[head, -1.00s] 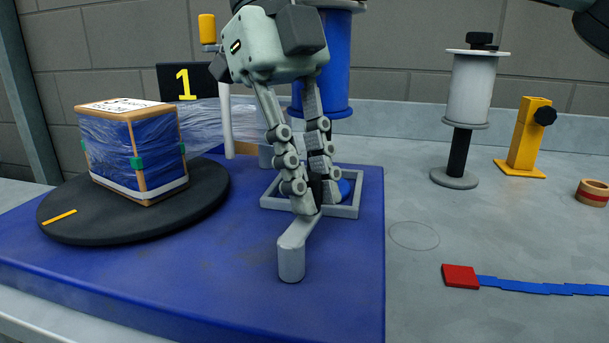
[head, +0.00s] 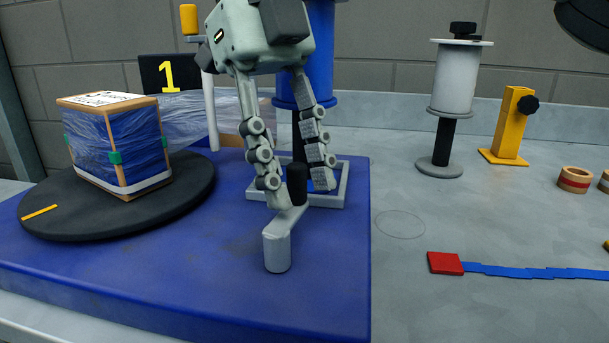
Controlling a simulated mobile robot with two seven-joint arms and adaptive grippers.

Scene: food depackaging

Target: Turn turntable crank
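The turntable (head: 190,200) is a round black disc at the left with an orange mark near its front edge. A box wrapped in blue film (head: 135,150) stands on it. The grey crank (head: 278,248) is on the blue base, with an arm running back from a front post to an upright black handle (head: 297,178). My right gripper (head: 300,190) comes down from above, its two fingers apart on either side of the handle. A gap shows between the handle and the right-hand finger; whether the left-hand finger touches it I cannot tell. My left gripper is not in view.
A grey square frame (head: 341,190) and a blue film roll (head: 320,60) are behind the gripper. A white roll on a stand (head: 455,85), a yellow post (head: 510,125), a tape roll (head: 574,180) and a red block with a blue strip (head: 446,263) are on the right.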

